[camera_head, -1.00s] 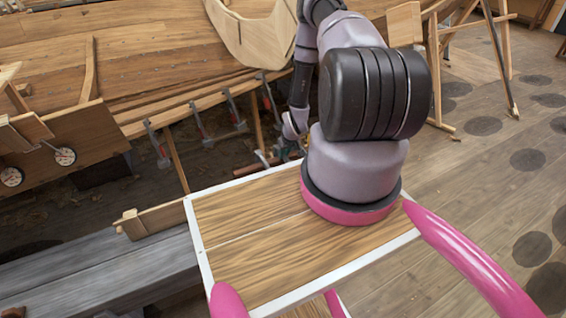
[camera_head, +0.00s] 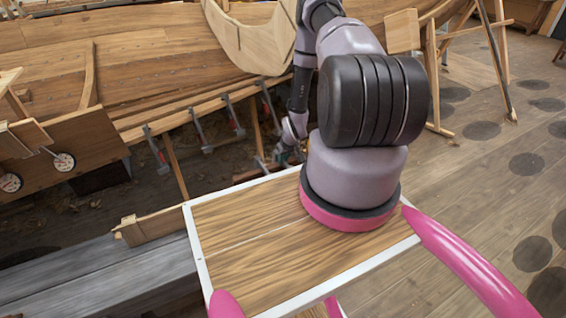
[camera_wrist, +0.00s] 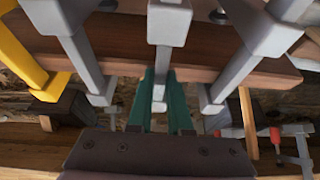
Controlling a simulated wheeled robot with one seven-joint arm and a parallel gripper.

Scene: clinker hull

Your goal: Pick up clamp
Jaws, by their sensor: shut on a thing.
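The grey clamp (camera_wrist: 163,62) stands in the middle of the wrist view, its bar running down from a block-like head in front of a brown plank. My gripper (camera_wrist: 162,103) has its two green fingers on either side of this bar and is shut on it. The clamp's lower end is partly hidden by the fingers and the gripper body. In the head view my gripper (camera_head: 286,156) is small, beside the hull's lower edge behind the tabletop, and the held clamp cannot be made out clearly there.
Grey clamps stand close on the left (camera_wrist: 82,60) and right (camera_wrist: 236,75) of the held one. A yellow clamp (camera_wrist: 20,50) is farther left, and a red-handled clamp (camera_wrist: 277,140) lower right. Several clamps hang along the hull (camera_head: 150,85). A white-edged wooden top (camera_head: 250,245) lies in front.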

